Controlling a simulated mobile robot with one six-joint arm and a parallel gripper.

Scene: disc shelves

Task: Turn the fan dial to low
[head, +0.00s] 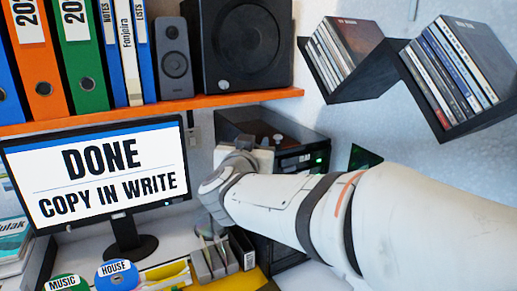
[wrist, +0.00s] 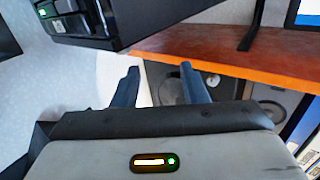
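No fan dial can be made out in either view. A black machine (head: 268,125) with small green lights stands under the right end of the orange shelf in the head view. Its front also shows at the top left of the wrist view (wrist: 85,22), with a green light. My gripper (wrist: 160,68) is open in the wrist view, its two dark fingers apart with nothing between them. In the head view my gripper (head: 250,153) is in front of the machine and hides part of its front; its fingertips are not clear there.
A monitor (head: 95,175) reads "DONE COPY IN WRITE". The orange shelf (head: 200,110) holds binders and two speakers (head: 240,40). Black wall racks (head: 350,75) with disc cases hang at the upper right. A holder with slots (head: 215,260) and labelled discs (head: 118,275) are on the desk.

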